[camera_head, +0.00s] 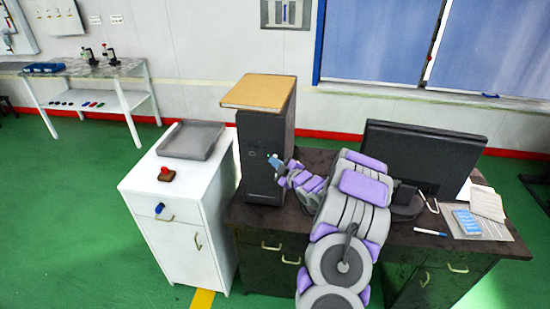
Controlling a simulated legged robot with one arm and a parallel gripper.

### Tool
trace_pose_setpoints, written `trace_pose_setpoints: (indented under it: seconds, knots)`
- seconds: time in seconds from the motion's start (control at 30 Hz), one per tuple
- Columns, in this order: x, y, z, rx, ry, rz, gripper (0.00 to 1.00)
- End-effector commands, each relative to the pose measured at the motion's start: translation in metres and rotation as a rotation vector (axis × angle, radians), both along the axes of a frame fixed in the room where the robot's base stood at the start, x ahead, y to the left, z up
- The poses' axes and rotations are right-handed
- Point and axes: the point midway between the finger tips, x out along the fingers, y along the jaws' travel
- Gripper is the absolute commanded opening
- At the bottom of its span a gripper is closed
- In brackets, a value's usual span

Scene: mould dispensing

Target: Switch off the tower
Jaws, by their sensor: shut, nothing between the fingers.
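The tower (262,178) is a black upright computer case standing at the left end of the dark desk (253,214). A tan box or book (259,92) lies flat on top of it. My arm reaches up over the desk from the lower right. I cannot tell whether the tip touches the face. The tower's button is not clearly visible, as the gripper covers that area.
A black monitor (425,153) stands on the desk to the right of my arm. Papers (488,203), a blue packet (467,221) and a pen (430,232) lie at the right. A white cabinet (172,250) with a grey tray (191,139) and red button (166,174) stands at the left.

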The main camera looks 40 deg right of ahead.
Motion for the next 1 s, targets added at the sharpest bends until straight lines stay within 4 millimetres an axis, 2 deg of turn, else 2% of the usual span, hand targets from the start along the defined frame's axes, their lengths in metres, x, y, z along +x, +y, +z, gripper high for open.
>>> trace_pose_setpoints:
  seconds: [1.0]
  knots:
    - [0.0051,-0.0065,0.0002,0.000,-0.001,-0.001,0.00]
